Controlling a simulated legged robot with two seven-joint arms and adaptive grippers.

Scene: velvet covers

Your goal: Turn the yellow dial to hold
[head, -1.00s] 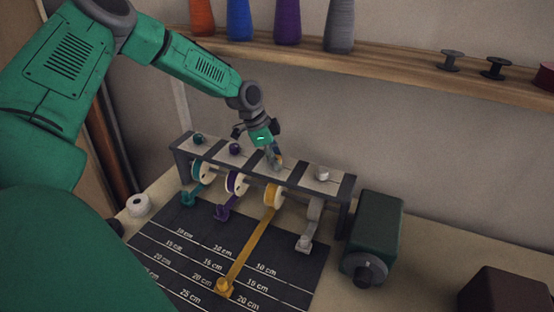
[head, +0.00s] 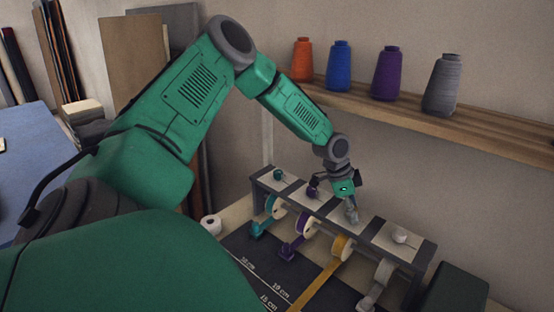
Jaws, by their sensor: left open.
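The rack (head: 265,190) carries a row of pale panels with dials on top. My left gripper (head: 351,214) is open and points down at the third panel (head: 338,218), above the yellow ribbon's spool (head: 341,247). The yellow dial is not clearly visible; the gripper covers that spot. I cannot tell whether the fingers touch it, and no dial marking is readable. My right gripper is not in view.
Yellow ribbon (head: 318,288) runs forward over a dark measuring mat (head: 245,243). A white roll (head: 211,224) stands left of the mat. A dark green box (head: 455,290) is right of the rack. A shelf (head: 400,112) with several thread cones is behind.

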